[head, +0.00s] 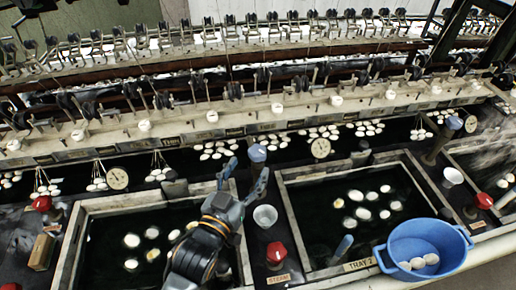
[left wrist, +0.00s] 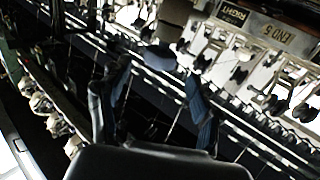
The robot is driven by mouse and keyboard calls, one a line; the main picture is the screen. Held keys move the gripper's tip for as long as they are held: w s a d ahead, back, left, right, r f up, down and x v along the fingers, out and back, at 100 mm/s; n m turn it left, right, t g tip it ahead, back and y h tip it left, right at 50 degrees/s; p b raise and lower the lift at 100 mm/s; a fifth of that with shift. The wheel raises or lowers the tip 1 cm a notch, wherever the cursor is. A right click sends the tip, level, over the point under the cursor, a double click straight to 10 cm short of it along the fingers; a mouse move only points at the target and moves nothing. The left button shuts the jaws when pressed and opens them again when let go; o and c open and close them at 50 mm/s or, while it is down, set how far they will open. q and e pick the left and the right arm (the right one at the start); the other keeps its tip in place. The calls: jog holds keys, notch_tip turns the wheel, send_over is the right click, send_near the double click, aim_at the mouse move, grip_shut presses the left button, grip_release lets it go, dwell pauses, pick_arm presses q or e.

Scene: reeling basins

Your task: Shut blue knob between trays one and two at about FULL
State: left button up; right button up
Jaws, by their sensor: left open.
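The blue knob (head: 258,152) stands at the back of the strip between the left tray (head: 82,222) and the tray labelled TRAY 2 (head: 284,200). My left gripper (head: 246,176) is open, with its two fingers pointing toward the knob from the front. The knob appears just beyond the fingertips; I cannot tell whether they touch it. In the left wrist view a pale blue-grey round shape, likely the knob (left wrist: 160,57), shows between the open fingers (left wrist: 158,82). Any FULL mark is not readable. My right gripper is not in view.
A white cup (head: 265,216) and a red knob (head: 276,254) by a STEAM label stand on the same strip. A blue basin (head: 462,262) sits at TRAY 2's front right corner. Dial gauges (head: 320,148) and hanging cocoons line the back ledge.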

aim_at(254, 159)
pick_arm(q)
jog(key=p+x, duration=0.1)
jog(key=x, duration=0.6)
jog(key=c, duration=1.2)
